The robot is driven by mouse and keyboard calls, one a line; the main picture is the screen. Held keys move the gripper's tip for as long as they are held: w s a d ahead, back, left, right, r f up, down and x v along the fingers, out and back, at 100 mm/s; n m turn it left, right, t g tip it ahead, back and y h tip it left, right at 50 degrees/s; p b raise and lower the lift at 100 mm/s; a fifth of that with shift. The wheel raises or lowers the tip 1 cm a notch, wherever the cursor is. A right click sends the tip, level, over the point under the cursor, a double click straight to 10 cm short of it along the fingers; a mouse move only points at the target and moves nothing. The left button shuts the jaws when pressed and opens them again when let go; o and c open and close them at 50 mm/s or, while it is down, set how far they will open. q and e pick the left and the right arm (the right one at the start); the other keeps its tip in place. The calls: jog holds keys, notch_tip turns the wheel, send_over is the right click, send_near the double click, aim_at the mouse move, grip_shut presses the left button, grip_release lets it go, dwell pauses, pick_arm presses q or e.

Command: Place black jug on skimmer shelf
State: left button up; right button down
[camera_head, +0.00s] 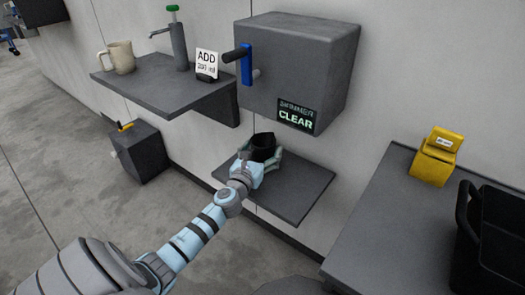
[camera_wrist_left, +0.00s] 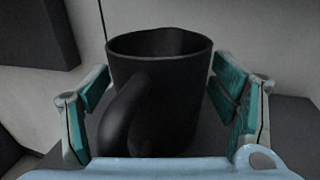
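The black jug (camera_head: 263,141) is upright at the skimmer shelf (camera_head: 305,187), the low grey shelf under the wall box. My left gripper (camera_head: 258,160) reaches it from the front, with fingers on both sides. In the left wrist view the jug (camera_wrist_left: 165,90) fills the middle, its handle towards the camera and a little left. My right gripper is not in view.
The skimmer box (camera_head: 295,65) above has a blue lever (camera_head: 246,66) and a sign (camera_head: 295,117) reading CLEAR. An upper shelf (camera_head: 150,88) holds a beige jug (camera_head: 120,58) and a tap. A table at right carries a yellow item (camera_head: 436,157) and a black bin (camera_head: 495,235).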

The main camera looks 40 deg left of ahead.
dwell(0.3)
pick_arm(q)
jog(key=shift+s+r, duration=0.1)
jog(key=shift+r, duration=0.05)
jog(key=p+v, duration=0.2)
jog(key=v, duration=1)
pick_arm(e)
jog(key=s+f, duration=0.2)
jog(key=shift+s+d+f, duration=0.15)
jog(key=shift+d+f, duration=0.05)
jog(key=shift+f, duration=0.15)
